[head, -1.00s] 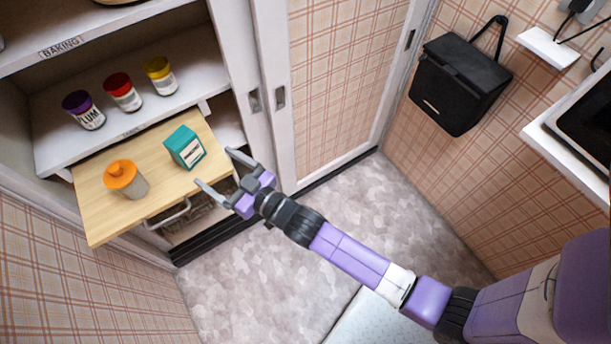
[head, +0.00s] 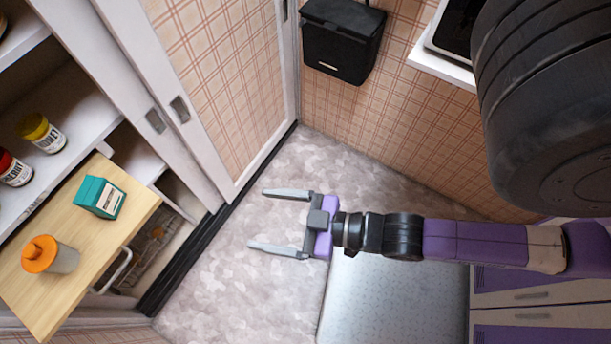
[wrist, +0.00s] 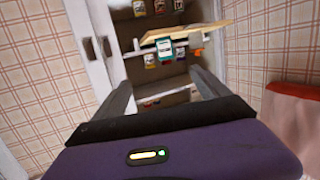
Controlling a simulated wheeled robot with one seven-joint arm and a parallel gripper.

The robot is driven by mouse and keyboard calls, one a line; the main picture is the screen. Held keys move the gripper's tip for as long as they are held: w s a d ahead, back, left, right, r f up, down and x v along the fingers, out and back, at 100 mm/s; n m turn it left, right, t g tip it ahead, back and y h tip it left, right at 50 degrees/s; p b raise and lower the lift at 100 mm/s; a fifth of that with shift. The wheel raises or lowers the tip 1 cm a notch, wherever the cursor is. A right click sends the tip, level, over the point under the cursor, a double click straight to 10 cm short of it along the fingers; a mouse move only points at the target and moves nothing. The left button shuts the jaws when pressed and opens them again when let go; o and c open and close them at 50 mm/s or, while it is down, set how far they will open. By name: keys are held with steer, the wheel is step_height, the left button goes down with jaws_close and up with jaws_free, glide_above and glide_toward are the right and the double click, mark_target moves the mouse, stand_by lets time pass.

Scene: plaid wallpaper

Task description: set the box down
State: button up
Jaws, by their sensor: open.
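The teal box (head: 100,197) with a white label stands on the light wooden pull-out board (head: 128,222) of the cupboard, near the board's back edge. It also shows in the wrist view (wrist: 165,48), ahead of my fingers. My gripper (head: 262,220) is open and empty over the floor, to the right of the board and well apart from the box. Its two fingers point left in the head view.
An orange-lidded container (head: 64,262) shares the board with the box. Jars, one yellow-lidded (head: 42,134) and one red-lidded (head: 14,170), stand on the shelf behind. A black bag-like bin (head: 342,42) hangs on the wall. The floor (head: 225,275) below my gripper is clear.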

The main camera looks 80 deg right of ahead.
steer(key=s+r+g, duration=0.1)
steer(key=s+r, duration=0.6)
steer(key=shift+s+r+m+h, duration=0.15)
steer(key=shift+s+m+h, duration=0.15)
